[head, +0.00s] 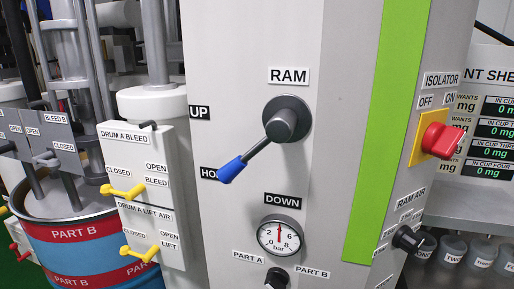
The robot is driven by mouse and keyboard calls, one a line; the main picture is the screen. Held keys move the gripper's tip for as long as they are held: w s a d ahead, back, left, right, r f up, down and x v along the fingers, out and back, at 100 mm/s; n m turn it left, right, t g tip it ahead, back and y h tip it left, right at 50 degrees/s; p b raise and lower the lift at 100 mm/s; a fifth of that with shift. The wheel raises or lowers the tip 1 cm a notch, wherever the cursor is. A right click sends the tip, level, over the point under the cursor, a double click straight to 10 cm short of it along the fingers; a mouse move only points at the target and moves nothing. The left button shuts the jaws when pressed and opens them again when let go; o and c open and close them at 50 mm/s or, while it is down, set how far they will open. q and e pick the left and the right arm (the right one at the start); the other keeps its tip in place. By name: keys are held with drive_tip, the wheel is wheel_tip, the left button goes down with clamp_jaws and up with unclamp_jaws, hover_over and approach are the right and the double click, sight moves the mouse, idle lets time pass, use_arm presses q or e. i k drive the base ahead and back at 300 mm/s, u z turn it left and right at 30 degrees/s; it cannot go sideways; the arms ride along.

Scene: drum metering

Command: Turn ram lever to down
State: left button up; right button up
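The ram lever (256,151) is on the front of the grey cabinet, under the RAM label (289,76). It has a dark round hub (287,119) and a blue-tipped handle (232,169). The handle points down and to the left, its tip beside the partly covered label that begins "HO". The UP label (199,112) is at the upper left of the hub, and the DOWN label (283,201) is below it. Neither of my grippers shows in the head view.
A pressure gauge (280,236) and a black knob (277,278) sit below DOWN. Yellow valve levers (123,191) project from the white panels at left, near a drum (82,248). A red isolator switch (442,140) is at right. The space before the cabinet front looks clear.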

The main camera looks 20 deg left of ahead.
sight(281, 127)
drive_tip(key=z, duration=0.65)
drive_tip(key=k, duration=1.2)
drive_tip(key=u, duration=1.15)
drive_tip(key=i, duration=0.55)
drive_tip(key=u, duration=0.1)
